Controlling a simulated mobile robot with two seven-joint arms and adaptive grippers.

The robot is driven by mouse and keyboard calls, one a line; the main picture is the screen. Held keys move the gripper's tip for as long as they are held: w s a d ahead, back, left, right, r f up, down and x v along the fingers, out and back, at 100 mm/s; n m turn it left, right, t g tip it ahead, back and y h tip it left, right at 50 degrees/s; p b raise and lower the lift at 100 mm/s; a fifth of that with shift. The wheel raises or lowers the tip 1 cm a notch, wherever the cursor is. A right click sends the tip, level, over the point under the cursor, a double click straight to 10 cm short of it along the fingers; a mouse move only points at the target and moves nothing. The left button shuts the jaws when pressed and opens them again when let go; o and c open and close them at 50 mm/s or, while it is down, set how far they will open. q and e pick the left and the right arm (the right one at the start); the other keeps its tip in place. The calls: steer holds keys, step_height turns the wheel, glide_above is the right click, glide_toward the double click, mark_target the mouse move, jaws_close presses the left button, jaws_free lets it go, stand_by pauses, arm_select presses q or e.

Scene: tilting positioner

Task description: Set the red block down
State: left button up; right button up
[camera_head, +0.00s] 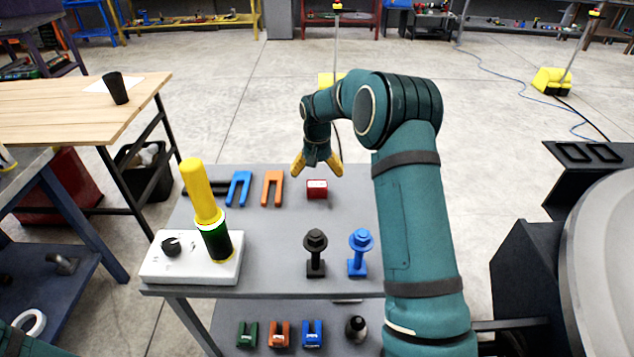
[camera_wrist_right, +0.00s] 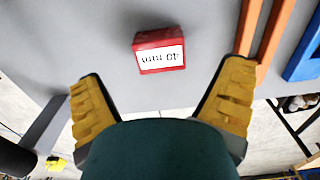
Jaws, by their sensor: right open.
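The red block (camera_head: 317,188) rests on the grey table (camera_head: 270,232) near its far edge. My right gripper (camera_head: 317,168) has yellow fingers spread wide and is empty, just beyond the block in the head view. It also shows in the right wrist view (camera_wrist_right: 162,95). My left gripper is not in view; only a bit of teal arm shows at the lower left corner.
An orange fork-shaped piece (camera_head: 272,188) and a blue one (camera_head: 238,188) lie left of the block. A black bolt-like piece (camera_head: 315,253) and a blue one (camera_head: 360,252) stand in front. A white control box (camera_head: 192,262) with a yellow-topped lamp (camera_head: 202,192) sits at the left.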

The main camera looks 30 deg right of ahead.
mark_target(317, 184)
step_height(317, 184, up, 7)
steer(key=shift+f+p, duration=0.2)
steer(key=shift+p, duration=0.2)
stand_by(0.4)
